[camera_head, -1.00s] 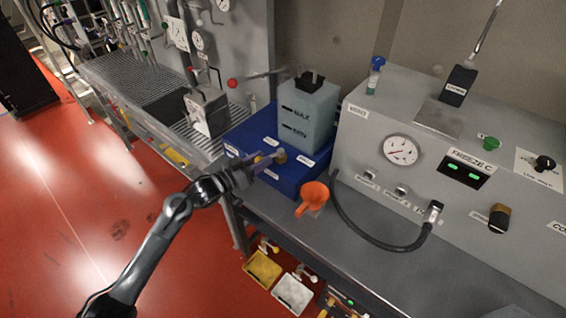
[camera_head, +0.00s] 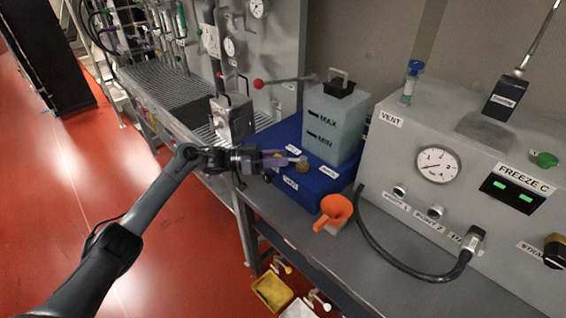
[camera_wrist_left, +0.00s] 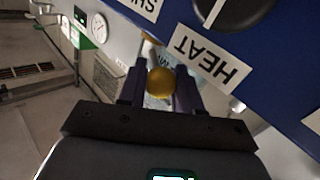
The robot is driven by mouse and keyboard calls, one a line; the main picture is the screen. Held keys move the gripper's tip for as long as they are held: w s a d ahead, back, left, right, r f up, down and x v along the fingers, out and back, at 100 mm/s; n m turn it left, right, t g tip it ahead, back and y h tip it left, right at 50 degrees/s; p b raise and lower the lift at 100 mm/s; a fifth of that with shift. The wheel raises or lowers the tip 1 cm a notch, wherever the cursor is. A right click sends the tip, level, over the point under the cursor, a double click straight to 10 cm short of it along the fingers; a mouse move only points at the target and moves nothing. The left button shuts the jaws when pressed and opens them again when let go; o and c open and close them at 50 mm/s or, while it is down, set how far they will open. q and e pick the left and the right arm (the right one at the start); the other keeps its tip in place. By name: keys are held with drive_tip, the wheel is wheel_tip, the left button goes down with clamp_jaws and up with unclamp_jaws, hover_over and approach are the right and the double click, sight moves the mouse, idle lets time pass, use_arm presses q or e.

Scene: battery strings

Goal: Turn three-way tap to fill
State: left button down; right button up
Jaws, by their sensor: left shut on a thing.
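My left gripper (camera_head: 282,160) reaches in from the left over the front left part of the blue base (camera_head: 321,187). In the left wrist view the gripper (camera_wrist_left: 160,88) is shut on a yellow ball-shaped knob (camera_wrist_left: 160,83), which sits between its two dark fingers. The tap body behind it is mostly hidden. A white HEAT label (camera_wrist_left: 207,60) and part of a dark round dial (camera_wrist_left: 240,8) are on the blue face beside the fingers. My right gripper is not in view.
A translucent tank (camera_head: 336,125) marked MAX and MIN stands on the blue base. A black hose (camera_head: 385,240) curves along the FREEZE C panel (camera_head: 447,208). A red-ended lever (camera_head: 258,84) sticks out behind.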

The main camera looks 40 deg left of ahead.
use_arm(q)
drive_tip(key=c, duration=0.8)
unclamp_jaws()
drive_tip(key=shift+w, duration=0.1)
drive_tip(key=v, duration=1.1)
